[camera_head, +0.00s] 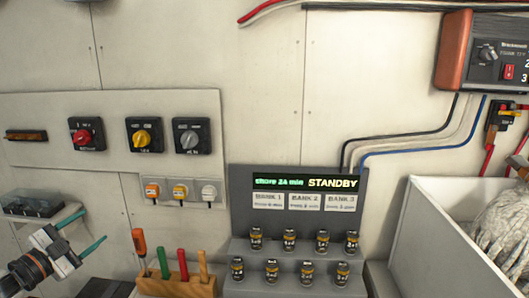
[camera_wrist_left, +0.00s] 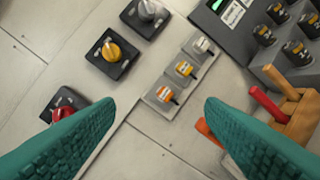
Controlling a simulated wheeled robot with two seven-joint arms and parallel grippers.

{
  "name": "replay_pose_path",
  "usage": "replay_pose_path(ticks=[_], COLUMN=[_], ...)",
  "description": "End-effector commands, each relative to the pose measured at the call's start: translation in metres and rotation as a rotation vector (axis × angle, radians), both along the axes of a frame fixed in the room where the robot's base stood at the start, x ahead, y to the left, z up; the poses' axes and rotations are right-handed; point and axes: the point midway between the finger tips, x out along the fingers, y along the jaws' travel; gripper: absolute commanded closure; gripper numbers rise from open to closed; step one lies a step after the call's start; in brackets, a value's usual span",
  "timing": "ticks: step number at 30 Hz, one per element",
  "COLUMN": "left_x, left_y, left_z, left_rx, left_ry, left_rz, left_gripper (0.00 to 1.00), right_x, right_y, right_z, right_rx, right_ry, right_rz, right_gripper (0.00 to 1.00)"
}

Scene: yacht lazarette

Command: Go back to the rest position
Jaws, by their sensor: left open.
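My left gripper (camera_head: 92,226) is at the lower left of the head view, in front of the wall. Its two teal fingers are apart with nothing between them. The gripper appears to touch nothing. My right gripper is not in either view.
A wall panel carries red (camera_head: 86,137), yellow (camera_head: 143,137) and grey (camera_head: 190,139) rotary switches. A wooden tool rack (camera_head: 176,285) stands close right of my gripper. A grey STANDBY console (camera_head: 340,205) holds several small cylinders. A white bin (camera_head: 440,240) is at right.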

Motion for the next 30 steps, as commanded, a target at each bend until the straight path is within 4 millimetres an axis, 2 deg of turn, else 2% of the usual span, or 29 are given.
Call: replay_pose_path(ticks=[1,5,8,9,11,12,15,21,30], left_x=[-0.002,-0.013,-0.037,-0.051,-0.077,-0.096,-0.147,-0.226,-0.313], left_y=[-0.014,-0.052,-0.093,-0.110,-0.133,-0.146,-0.172,-0.194,-0.208], left_z=[-0.020,-0.076,-0.130,-0.152,-0.182,-0.198,-0.230,-0.259,-0.268], left_rx=[-0.024,-0.084,-0.148,-0.176,-0.215,-0.242,-0.299,-0.365,-0.431], left_ry=[0.038,0.160,0.300,0.366,0.471,0.543,0.719,0.975,1.246], left_rz=[0.007,0.052,0.109,0.139,0.193,0.231,0.331,0.488,0.652], left_gripper=[0.36,0.36,0.36,0.36,0.36,0.36,0.36,0.36,0.36], right_x=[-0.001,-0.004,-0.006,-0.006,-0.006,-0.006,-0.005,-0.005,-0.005], right_y=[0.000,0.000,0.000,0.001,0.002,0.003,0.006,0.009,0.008], right_z=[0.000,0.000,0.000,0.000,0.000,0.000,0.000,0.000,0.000], right_rx=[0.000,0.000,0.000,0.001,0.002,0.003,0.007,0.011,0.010], right_ry=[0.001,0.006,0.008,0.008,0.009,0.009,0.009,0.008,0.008], right_rz=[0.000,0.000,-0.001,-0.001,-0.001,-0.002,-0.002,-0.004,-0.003], right_gripper=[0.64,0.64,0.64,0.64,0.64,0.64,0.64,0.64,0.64])
